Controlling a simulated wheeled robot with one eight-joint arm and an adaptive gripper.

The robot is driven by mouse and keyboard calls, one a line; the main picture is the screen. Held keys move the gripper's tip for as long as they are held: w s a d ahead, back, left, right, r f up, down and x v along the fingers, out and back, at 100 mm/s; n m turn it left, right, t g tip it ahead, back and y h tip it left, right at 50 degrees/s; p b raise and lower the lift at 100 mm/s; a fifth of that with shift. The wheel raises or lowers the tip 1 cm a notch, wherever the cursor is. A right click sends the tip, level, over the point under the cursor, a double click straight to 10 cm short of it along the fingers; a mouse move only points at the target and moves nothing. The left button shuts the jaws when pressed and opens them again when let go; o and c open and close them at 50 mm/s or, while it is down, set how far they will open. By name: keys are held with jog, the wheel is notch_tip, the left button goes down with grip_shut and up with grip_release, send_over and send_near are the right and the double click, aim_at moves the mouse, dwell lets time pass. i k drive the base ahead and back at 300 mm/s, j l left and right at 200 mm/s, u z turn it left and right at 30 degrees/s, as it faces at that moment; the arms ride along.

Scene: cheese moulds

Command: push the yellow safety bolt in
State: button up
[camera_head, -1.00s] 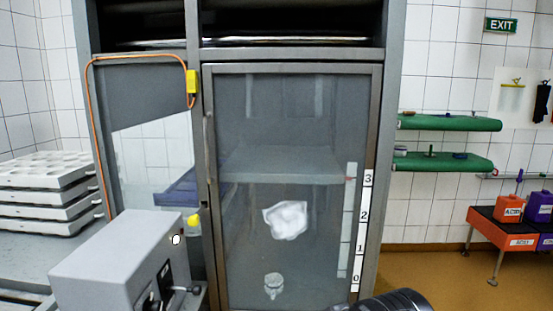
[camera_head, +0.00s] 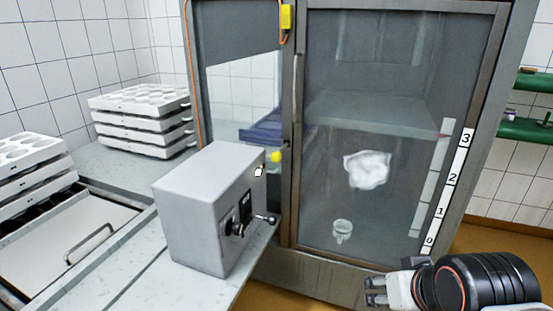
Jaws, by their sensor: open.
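A small yellow knob (camera_head: 276,156), which looks like the safety bolt, sits at the left edge of the glass door (camera_head: 350,110), just behind the grey control box. How far it sticks out cannot be told. A yellow block (camera_head: 286,17) with an orange cable is higher on the same frame post. My gripper (camera_head: 374,290) is at the bottom right, in front of the cabinet's lower edge. Its fingers point left, open with nothing between them. It is well to the right of and below the yellow knob, apart from it.
The grey control box (camera_head: 205,205) with a black knob and lever stands on the bench, close to the yellow knob. Stacked white moulds (camera_head: 140,122) and more moulds (camera_head: 30,165) are at left. A scale strip marked 0 to 3 (camera_head: 452,180) runs down the door's right side.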

aim_at(275, 157)
jog(key=i+j+u, duration=0.15)
jog(key=j, duration=0.25)
jog(key=i+j+u, duration=0.15)
jog(key=j, duration=0.25)
jog(key=i+j+u, duration=0.15)
jog(key=j, duration=0.2)
jog(key=k+j, duration=0.05)
